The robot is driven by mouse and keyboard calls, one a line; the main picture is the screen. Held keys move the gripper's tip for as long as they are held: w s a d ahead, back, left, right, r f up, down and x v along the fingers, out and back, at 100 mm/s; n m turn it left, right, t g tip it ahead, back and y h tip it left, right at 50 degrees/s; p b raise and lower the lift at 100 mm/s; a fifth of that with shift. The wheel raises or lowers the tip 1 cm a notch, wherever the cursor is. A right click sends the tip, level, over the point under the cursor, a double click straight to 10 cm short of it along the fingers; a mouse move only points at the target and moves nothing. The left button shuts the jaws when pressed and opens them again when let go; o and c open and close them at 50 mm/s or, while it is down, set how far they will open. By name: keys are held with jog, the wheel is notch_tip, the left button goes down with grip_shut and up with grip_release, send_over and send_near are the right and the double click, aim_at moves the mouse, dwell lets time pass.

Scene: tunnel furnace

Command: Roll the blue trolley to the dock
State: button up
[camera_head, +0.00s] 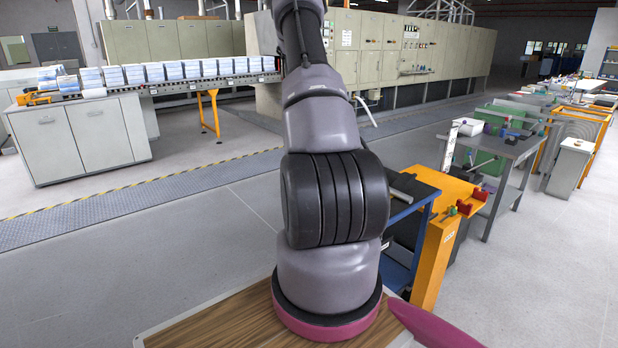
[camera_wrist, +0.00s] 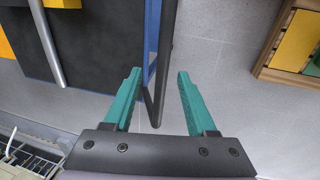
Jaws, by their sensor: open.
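The blue trolley (camera_head: 399,250) stands just right of my arm in the head view, with a blue frame and a dark top, partly hidden by my arm. In the wrist view its dark top (camera_wrist: 100,55) and blue edge (camera_wrist: 151,45) show at upper left. A dark handle bar (camera_wrist: 166,60) runs along that edge. My gripper (camera_wrist: 157,75) is open, its two teal fingers on either side of the bar. I cannot tell whether either finger touches it. My gripper is hidden in the head view. I cannot make out which place is the dock.
An orange stand (camera_head: 437,250) is close beside the trolley on the right, with a grey-topped workbench (camera_head: 500,146) beyond. A crate with yellow and green blocks (camera_wrist: 285,65) is at right in the wrist view. Grey floor is open at left. A conveyor (camera_head: 205,82) is farther back.

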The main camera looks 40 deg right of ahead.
jog(key=r, duration=0.2)
jog(key=a+r, duration=0.1)
jog(key=r, duration=0.2)
jog(key=shift+r, duration=0.1)
dwell(0.3)
jog(key=s+a+r+m+t+y, duration=0.1)
jog(key=s+a+r+t, duration=0.15)
jog(key=a+r, duration=0.85)
jog(key=s+a+r+m+t, duration=0.1)
jog(key=s+a+r, duration=0.3)
jog(key=a+r, duration=0.7)
jog(key=s+a+r+m+t+y, duration=0.1)
jog(key=s+a+r+t, duration=0.1)
jog(key=s+a+r, duration=0.2)
jog(key=s+a+r+m+t+y, duration=0.1)
jog(key=s+a+r, duration=0.3)
jog(key=s+a, duration=0.6)
jog(key=s+y, duration=0.1)
jog(key=s, duration=0.3)
jog(key=shift+a+t, duration=0.35)
jog(key=shift+a, duration=0.05)
